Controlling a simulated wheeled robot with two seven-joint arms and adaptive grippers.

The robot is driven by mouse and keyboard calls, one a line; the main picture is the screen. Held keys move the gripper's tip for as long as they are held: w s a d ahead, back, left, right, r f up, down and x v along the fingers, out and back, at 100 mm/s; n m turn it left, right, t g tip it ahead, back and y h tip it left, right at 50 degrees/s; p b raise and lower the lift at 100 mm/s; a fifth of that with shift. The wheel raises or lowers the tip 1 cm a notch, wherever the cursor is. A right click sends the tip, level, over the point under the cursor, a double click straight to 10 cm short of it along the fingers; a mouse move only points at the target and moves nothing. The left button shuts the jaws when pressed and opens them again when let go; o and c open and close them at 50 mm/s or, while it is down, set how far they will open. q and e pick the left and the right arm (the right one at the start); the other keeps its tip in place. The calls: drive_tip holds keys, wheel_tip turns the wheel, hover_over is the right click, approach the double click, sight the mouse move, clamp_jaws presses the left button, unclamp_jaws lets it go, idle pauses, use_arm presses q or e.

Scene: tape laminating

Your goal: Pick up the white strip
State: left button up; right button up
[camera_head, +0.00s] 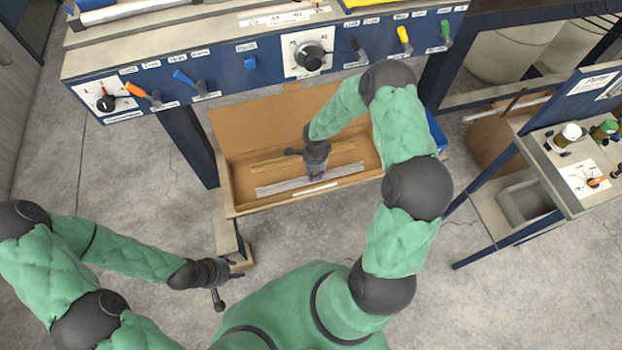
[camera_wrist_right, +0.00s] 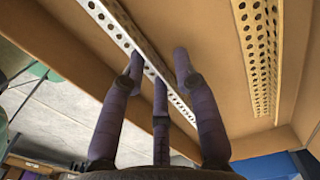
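A long pale, perforated strip (camera_wrist_right: 168,84) runs between the fingers of my right gripper (camera_wrist_right: 160,65) in the right wrist view. The right fingers are spread around and beside the strip; contact is not clear. In the head view, the right gripper (camera_head: 316,172) points down into the cardboard box (camera_head: 229,190), over pale grey-white strips (camera_head: 275,187) near the box's front. The gripper partly hides these strips. My left gripper (camera_head: 232,274) is over the floor at the lower left, away from the box; its fingers are too small to judge.
Tan perforated strips (camera_wrist_right: 262,55) lie deeper in the box, also visible in the head view (camera_head: 272,163). A short white piece (camera_head: 315,189) is by the box's front edge. A blue control panel (camera_head: 225,78) stands behind. A side table (camera_head: 580,205) is right.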

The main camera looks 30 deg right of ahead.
clamp_jaws()
drive_tip(key=shift+r, duration=0.1)
